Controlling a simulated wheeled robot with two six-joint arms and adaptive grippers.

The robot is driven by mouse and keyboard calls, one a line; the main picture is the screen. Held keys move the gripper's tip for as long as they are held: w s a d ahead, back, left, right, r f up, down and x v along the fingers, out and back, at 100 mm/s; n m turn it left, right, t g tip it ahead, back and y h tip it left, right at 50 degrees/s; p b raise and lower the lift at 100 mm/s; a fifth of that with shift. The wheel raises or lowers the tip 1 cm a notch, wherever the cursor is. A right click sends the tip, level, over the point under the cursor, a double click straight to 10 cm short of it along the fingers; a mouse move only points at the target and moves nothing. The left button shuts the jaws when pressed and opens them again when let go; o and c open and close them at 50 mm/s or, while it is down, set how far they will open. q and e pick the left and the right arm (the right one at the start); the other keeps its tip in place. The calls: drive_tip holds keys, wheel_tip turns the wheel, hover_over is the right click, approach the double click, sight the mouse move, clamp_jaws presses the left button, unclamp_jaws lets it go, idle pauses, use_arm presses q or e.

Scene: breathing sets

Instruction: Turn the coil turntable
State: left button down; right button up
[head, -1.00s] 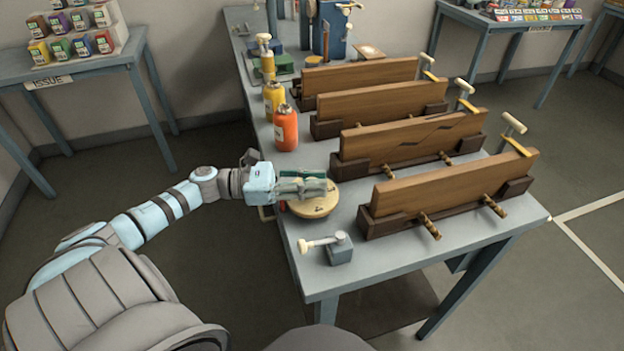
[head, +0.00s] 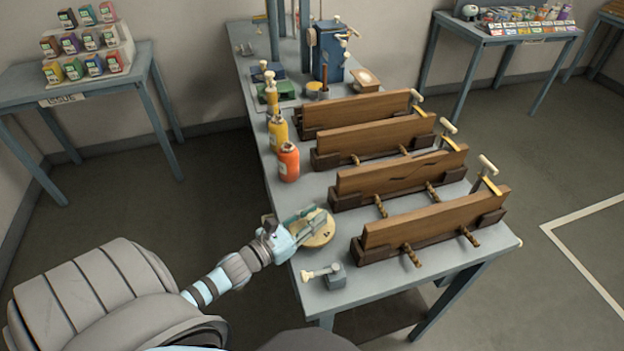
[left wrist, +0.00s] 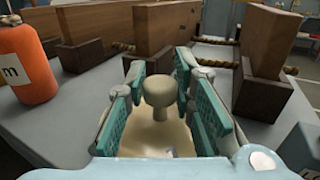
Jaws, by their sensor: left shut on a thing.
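The coil turntable (head: 323,238) is a round tan disc lying near the left edge of the long grey bench. In the left wrist view, a cream knob (left wrist: 160,88) stands up from its disc (left wrist: 150,138). My left gripper (head: 308,226) reaches over the disc from the lower left. Its teal-padded fingers (left wrist: 160,95) stand on both sides of the knob and are shut on it. The fingers cover part of the disc in the head view. My right gripper is not in view.
Several wooden boards in dark holders, the nearest one (head: 435,217), stand right of the turntable. An orange bottle (head: 289,163) and yellow bottles stand behind it. A small grey block with a cream handle (head: 334,276) stands in front. The bench's left edge is close.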

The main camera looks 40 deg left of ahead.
use_arm(q)
drive_tip(key=shift+r+n+y+p, duration=0.1)
drive_tip(key=shift+n+y+p, duration=0.9)
drive_tip(key=shift+y, duration=0.4)
drive_tip(key=c, duration=1.3)
unclamp_jaws()
drive_tip(key=shift+c, duration=0.2)
